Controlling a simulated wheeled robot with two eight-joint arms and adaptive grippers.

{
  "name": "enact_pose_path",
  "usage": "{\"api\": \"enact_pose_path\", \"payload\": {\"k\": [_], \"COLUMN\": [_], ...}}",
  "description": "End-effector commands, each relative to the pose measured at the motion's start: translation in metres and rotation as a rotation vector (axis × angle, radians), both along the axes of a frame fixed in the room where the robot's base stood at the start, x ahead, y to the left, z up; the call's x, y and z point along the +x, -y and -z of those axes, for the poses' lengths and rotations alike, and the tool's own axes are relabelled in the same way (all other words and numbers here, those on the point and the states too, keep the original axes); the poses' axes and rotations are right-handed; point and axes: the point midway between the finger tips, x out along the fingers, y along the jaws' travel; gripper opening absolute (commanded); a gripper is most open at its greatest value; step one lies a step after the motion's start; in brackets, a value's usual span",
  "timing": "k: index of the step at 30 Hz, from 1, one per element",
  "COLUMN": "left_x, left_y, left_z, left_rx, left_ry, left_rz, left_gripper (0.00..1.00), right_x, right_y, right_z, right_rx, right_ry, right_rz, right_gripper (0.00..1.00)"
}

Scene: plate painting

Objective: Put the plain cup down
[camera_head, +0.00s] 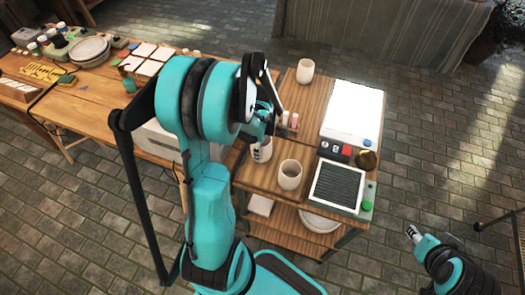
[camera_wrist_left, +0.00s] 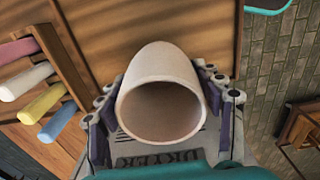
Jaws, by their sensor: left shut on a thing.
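A plain off-white cup (camera_wrist_left: 160,75) sits between the fingers of my left gripper (camera_wrist_left: 165,100) in the left wrist view, with its open rim facing the camera. The fingers are shut on it from both sides. In the head view the left gripper (camera_head: 262,135) is over the left part of the small wooden table, and the held cup (camera_head: 261,152) shows below it, partly covered. I cannot tell whether its base touches the wood. My right gripper (camera_head: 413,233) is at the lower right, away from the table; its opening is unclear.
A similar cup (camera_head: 290,175) stands just right of the held one, and another cup (camera_head: 305,70) stands at the back. A white-topped device (camera_head: 352,108) and a dark-grilled box (camera_head: 338,188) fill the table's right side. Coloured sticks (camera_wrist_left: 42,102) are at left in the wrist view.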

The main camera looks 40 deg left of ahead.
Motion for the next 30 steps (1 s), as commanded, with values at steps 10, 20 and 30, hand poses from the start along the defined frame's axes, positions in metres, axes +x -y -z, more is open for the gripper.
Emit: {"api": "enact_pose_path", "payload": {"k": [10,20,30], "left_x": [0.0,0.0,0.0], "left_y": [0.0,0.0,0.0], "left_z": [0.022,0.026,0.021], "left_rx": [0.0,0.0,0.0], "left_ry": [0.0,0.0,0.0], "left_rz": [0.0,0.0,0.001], "left_gripper": [0.28,0.87,0.87], "right_x": [0.0,0.0,0.0], "right_y": [0.0,0.0,0.0], "right_z": [0.01,0.013,0.009], "right_rx": [0.0,0.0,0.0], "right_ry": [0.0,0.0,0.0], "right_rz": [0.0,0.0,0.0], "right_gripper": [0.4,0.4,0.4]}}
